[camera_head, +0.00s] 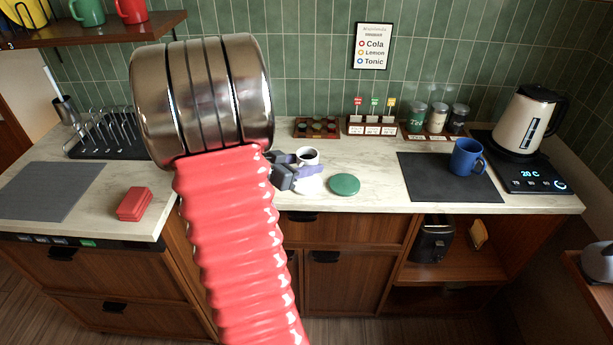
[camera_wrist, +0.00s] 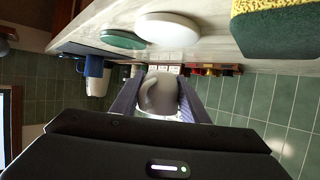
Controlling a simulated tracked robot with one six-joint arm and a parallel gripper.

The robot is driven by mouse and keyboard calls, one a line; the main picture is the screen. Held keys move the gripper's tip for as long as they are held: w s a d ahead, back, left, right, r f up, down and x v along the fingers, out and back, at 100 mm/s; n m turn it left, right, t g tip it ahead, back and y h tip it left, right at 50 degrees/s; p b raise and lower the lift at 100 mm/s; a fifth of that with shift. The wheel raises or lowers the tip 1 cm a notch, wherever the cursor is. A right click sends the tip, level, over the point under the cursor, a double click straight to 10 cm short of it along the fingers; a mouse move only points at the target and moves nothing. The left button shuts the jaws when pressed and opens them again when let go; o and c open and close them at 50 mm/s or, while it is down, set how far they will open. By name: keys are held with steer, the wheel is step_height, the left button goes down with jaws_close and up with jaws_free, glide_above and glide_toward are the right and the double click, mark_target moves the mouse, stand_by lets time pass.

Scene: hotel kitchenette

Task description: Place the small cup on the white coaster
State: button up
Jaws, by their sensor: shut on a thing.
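The small white cup (camera_head: 307,156) is held between the purple fingers of my gripper (camera_head: 298,166). In the wrist view the cup (camera_wrist: 158,98) sits between both fingers, apart from the counter. The white coaster (camera_head: 311,185) lies on the counter, just below the cup in the head view and partly covered by my gripper. In the wrist view the white coaster (camera_wrist: 167,29) shows with a gap between it and the cup. My arm hides part of the counter to the left.
A green coaster (camera_head: 344,184) lies right of the white one. A sponge (camera_wrist: 280,27) shows in the wrist view. Racks of jars and pods line the back.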

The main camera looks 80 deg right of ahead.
mark_target(306, 182)
steer(key=shift+f, duration=0.3)
steer(key=shift+f, duration=1.9)
steer(key=shift+f, duration=0.5)
